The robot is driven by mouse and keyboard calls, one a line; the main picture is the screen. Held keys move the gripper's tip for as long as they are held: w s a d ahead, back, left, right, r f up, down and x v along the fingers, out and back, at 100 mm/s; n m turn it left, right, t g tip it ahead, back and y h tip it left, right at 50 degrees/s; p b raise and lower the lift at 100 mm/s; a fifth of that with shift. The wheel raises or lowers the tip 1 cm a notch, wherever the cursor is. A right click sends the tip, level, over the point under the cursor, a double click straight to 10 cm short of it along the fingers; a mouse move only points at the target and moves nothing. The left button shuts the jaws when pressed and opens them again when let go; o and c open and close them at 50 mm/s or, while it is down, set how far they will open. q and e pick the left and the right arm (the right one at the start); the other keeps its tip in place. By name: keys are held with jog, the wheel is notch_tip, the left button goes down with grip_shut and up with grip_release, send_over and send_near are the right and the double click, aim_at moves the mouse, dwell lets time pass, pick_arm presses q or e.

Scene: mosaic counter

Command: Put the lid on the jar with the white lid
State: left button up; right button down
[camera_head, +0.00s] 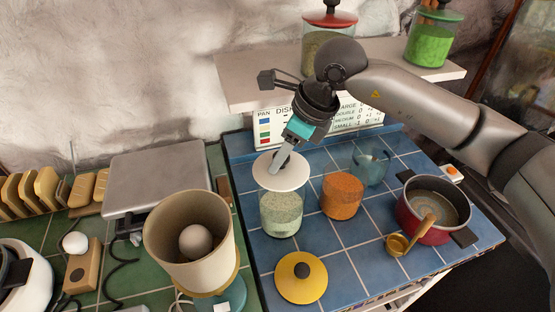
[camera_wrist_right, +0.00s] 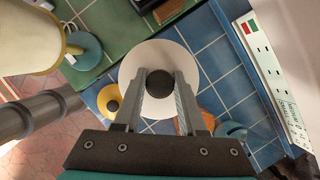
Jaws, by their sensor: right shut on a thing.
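The white lid (camera_head: 268,172) with a dark knob is over the mouth of a glass jar (camera_head: 281,214) holding pale green grains. The lid looks roughly level and covers the jar's mouth from above; I cannot tell whether it touches the rim. My right gripper (camera_head: 278,163) is shut on the lid's knob. In the right wrist view the gripper (camera_wrist_right: 161,88) has its fingers on either side of the dark knob, with the white lid (camera_wrist_right: 152,57) beyond and the jar hidden behind it. My left gripper is not in view.
An open jar of orange grains (camera_head: 341,197) stands right of the pale green jar, with an empty glass jar (camera_head: 371,166) behind. A yellow lid (camera_head: 301,289) lies in front. A red pot (camera_head: 411,220) is at right, a beige container (camera_head: 165,250) at left.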

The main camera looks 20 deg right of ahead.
aim_at(287, 168)
jog(key=shift+w+f, duration=0.1)
jog(key=shift+w, duration=0.1)
jog(key=shift+s+d+f+b, duration=0.1)
jog(key=shift+d+f+b, duration=0.1)
jog(key=shift+f+b, duration=0.35)
jog(key=shift+f, duration=0.4)
notch_tip(287, 168, down, 2)
jog(key=shift+f+b, duration=0.25)
jog(key=shift+b, duration=0.5)
jog(key=shift+f+b, duration=0.6)
jog(key=shift+b, duration=0.05)
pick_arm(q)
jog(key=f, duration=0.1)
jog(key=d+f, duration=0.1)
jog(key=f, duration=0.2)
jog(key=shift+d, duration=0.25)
pick_arm(e)
jog(key=shift+a+f, duration=0.1)
pick_arm(q)
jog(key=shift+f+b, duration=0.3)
jog(key=shift+b, duration=0.15)
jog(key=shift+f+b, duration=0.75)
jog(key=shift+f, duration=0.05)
pick_arm(e)
jog(key=shift+f, duration=0.5)
